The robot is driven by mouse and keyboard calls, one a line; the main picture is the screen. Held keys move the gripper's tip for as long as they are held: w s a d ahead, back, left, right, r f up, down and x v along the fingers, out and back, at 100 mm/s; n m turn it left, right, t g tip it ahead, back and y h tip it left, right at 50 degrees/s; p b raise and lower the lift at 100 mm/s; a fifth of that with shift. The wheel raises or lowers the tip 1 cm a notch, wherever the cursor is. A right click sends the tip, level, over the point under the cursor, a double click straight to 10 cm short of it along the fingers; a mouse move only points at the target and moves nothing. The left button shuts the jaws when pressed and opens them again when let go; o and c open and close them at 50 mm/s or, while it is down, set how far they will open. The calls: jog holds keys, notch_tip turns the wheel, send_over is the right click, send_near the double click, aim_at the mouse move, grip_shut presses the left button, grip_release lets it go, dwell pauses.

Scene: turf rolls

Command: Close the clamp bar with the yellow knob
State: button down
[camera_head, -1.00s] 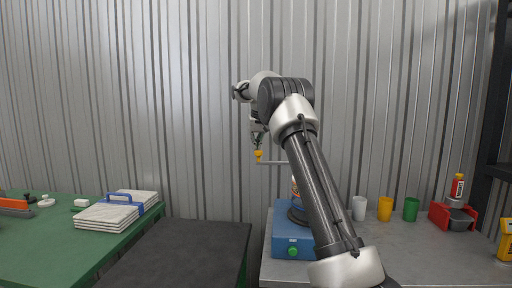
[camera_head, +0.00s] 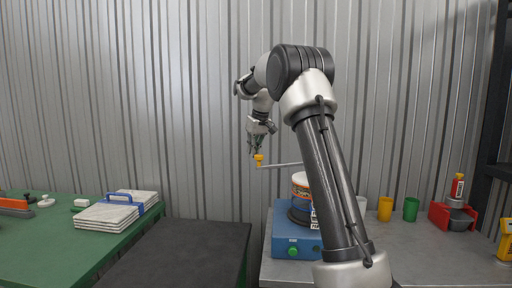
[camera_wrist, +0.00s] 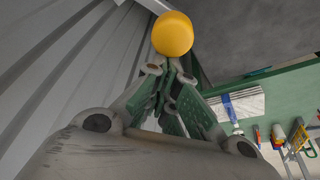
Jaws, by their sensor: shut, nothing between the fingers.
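The yellow knob (camera_head: 258,158) sits at the left, free end of a thin grey clamp bar (camera_head: 282,165), which stands out to the left above the blue machine (camera_head: 288,238). My gripper (camera_head: 256,151) is just above the knob, with its fingers shut and empty. In the wrist view the knob (camera_wrist: 173,34) is just beyond my fingertips (camera_wrist: 173,66); I cannot tell whether they touch. A white and orange can (camera_head: 300,186) stands on the machine's dark round base. My arm hides the bar's right end and part of the machine.
The grey bench holds a white cup (camera_head: 362,205), a yellow cup (camera_head: 385,208), a green cup (camera_head: 411,209) and a red holder (camera_head: 452,216). A green table (camera_head: 45,245) with a blue-handled stack (camera_head: 118,211) is at left. The corrugated wall (camera_head: 120,100) stands behind.

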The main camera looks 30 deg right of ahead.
jog(key=s+d+n+g+y, duration=0.2)
jog(key=s+n, duration=0.9)
jog(key=s, duration=1.4)
jog(key=shift+d+n+y, duration=0.4)
jog(key=shift+d+y, duration=0.1)
jog(key=shift+d, duration=0.1)
jog(key=shift+d, duration=0.1)
